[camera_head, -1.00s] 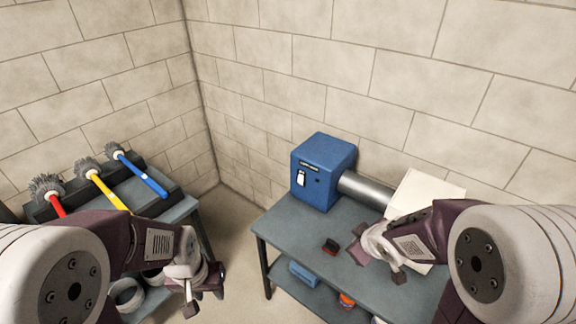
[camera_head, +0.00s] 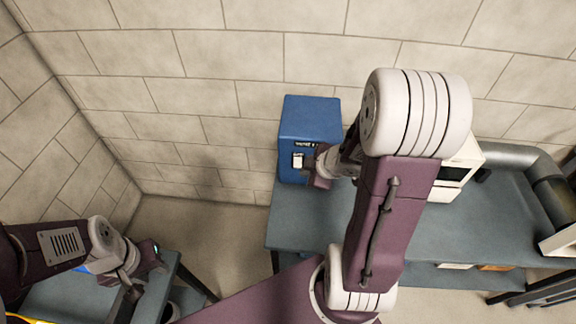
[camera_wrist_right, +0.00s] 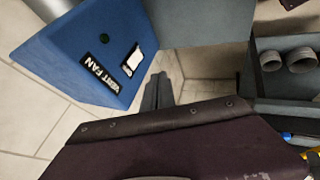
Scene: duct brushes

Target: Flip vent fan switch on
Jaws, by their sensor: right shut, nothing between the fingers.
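The blue vent fan box (camera_head: 309,119) stands on the grey table against the back wall. My right gripper (camera_head: 312,172) is shut and empty, close to the switch side of the box. In the right wrist view its fingertips (camera_wrist_right: 159,80) lie just beside the switch; I cannot tell if they touch. My left gripper (camera_head: 138,277) is at lower left, its jaw state unclear.
A grey duct (camera_head: 510,155) and a white unit (camera_head: 462,165) stand right of the box, partly behind my right arm. The floor (camera_head: 210,225) between the two tables is clear. Grey rings (camera_wrist_right: 287,60) lie on the other table's shelf.

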